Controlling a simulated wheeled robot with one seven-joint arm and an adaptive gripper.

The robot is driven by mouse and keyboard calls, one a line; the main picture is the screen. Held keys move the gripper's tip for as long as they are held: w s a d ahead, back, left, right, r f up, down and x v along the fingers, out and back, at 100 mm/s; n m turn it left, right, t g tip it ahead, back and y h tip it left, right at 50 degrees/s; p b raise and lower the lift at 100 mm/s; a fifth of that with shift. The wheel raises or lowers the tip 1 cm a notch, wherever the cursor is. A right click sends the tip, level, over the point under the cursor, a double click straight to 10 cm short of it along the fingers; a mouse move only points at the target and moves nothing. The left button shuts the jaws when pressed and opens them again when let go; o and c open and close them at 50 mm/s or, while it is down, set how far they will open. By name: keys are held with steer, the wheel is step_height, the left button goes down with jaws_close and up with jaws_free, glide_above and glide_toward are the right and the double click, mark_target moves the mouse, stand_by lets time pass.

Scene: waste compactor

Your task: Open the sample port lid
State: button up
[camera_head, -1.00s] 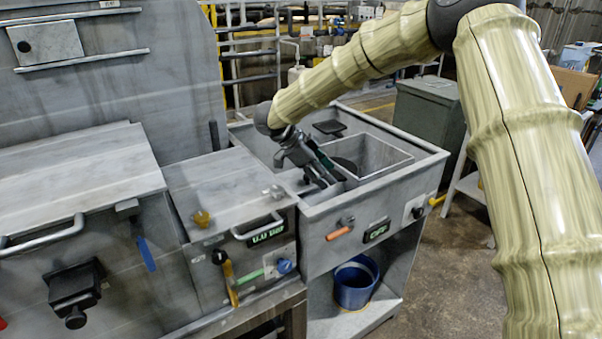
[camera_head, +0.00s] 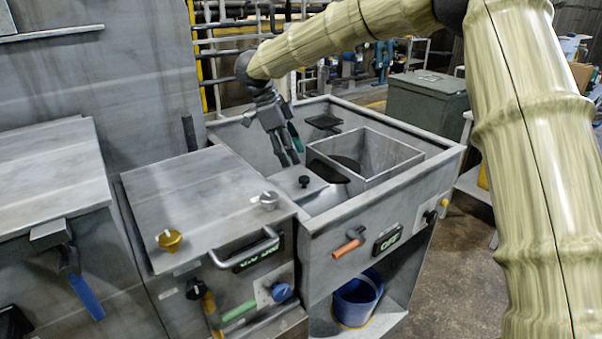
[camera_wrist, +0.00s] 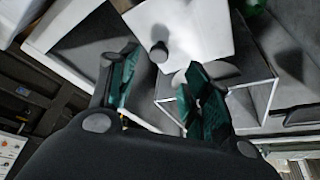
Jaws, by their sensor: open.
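A light grey lid plate with a small black knob, which looks like the sample port lid (camera_head: 318,199), lies in the basin unit, left of a square open metal box. It also shows as a pale plate with a dark knob in the wrist view (camera_wrist: 205,25). It lies flat and looks shut. My gripper (camera_head: 290,160) points down above and slightly behind the knob. In the wrist view my gripper (camera_wrist: 160,62) has its two green-padded fingers spread, with nothing between them; the knob (camera_wrist: 159,50) shows beyond the gap. I see no contact with it.
The square metal box (camera_head: 402,165) stands close right of the plate. The basin's raised rim (camera_head: 400,195) surrounds both. A grey cabinet with a bar handle (camera_head: 245,250) adjoins on the left. A blue bucket (camera_head: 357,300) sits on the shelf below.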

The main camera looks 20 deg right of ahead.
mark_target(304, 177)
steer(key=shift+p+x, duration=0.45)
steer(key=shift+x, duration=3.15)
steer(key=shift+s+d+r, duration=0.1)
steer(key=shift+s, duration=0.1)
steer(key=shift+c, duration=0.4)
jaws_close()
